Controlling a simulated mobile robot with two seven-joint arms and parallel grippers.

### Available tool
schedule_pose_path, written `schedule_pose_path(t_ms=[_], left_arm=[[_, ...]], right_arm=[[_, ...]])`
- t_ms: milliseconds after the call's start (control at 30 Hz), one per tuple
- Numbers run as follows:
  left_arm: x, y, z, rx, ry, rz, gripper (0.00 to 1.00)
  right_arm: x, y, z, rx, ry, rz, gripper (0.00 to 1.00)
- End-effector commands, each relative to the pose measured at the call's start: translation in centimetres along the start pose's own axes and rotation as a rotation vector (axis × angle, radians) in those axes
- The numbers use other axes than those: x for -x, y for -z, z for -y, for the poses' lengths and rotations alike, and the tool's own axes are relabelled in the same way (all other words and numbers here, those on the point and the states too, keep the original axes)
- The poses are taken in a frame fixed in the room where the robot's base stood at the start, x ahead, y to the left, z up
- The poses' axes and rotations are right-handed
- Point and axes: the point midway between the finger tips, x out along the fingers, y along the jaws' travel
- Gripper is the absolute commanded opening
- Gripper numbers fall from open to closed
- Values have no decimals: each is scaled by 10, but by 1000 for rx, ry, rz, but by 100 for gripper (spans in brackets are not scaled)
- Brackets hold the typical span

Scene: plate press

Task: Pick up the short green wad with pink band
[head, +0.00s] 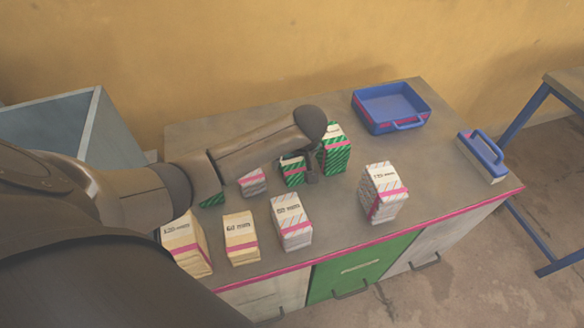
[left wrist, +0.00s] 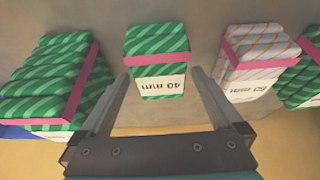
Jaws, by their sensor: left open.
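The short green wad (head: 291,175), striped and with a pink band, stands in the back row on the table. In the left wrist view the short green wad (left wrist: 157,42) is in the middle, its white label reading 40 mm upside down. My left gripper (left wrist: 162,88) is open and empty, its two fingers pointing at this wad, one to each side of its label end. In the head view my left arm partly hides the wad and most of the gripper. I cannot tell if the fingers touch it. My right gripper is not in view.
A taller green wad (head: 337,155) and a short white wad (head: 252,184) stand close on either side. White and cream wads (head: 241,240) stand nearer the front. A blue tray (head: 402,126) and a blue-handled block (head: 484,160) are at the right.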

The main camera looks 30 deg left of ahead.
Motion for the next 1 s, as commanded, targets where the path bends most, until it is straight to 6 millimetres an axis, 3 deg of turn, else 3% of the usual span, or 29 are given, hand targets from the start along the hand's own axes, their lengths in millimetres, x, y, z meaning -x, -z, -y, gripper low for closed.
schedule_pose_path(t_ms=[133, 1000], left_arm=[[-13, 0, 0, -1, 1, 0, 100], [-18, -2, 0, -2, 0, 1, 100]], right_arm=[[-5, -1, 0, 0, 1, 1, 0], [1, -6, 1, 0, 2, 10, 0]])
